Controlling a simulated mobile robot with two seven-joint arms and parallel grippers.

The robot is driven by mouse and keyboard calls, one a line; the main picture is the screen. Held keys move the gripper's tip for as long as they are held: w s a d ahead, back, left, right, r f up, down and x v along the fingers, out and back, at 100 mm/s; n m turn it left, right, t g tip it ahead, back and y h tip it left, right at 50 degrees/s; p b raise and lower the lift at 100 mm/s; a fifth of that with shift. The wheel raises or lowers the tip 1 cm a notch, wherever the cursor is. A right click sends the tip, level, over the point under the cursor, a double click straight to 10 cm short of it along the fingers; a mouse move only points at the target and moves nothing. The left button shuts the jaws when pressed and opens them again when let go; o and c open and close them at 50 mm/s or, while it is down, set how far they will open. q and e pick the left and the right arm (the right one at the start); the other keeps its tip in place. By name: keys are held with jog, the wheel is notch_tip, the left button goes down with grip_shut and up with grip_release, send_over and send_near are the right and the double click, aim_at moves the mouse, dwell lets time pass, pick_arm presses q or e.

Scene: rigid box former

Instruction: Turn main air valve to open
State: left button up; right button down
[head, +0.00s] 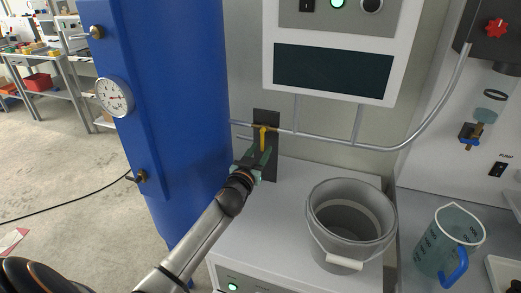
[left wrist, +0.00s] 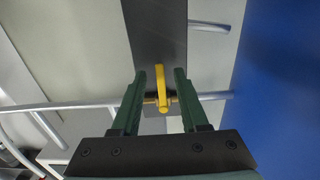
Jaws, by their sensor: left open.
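The yellow valve handle (head: 263,138) sits on a grey pipe in front of a dark upright plate (head: 266,115), beside the blue column. In the head view the handle points downward. My left gripper (head: 257,157) reaches up to it from below. In the left wrist view the left gripper's green fingers (left wrist: 160,76) are open, one on each side of the yellow handle (left wrist: 161,98). Small gaps show between handle and fingers. My right gripper is not in view.
A blue column (head: 180,110) with a round gauge (head: 115,96) stands left of the valve. A grey bucket (head: 350,225) stands on the white cabinet top to the right. A control panel (head: 338,100) hangs above. A measuring jug (head: 449,240) is at far right.

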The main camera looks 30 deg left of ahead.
pick_arm(q)
jog(key=shift+w+a, duration=0.1)
jog(key=shift+w, duration=0.3)
grip_shut()
dwell(1.3)
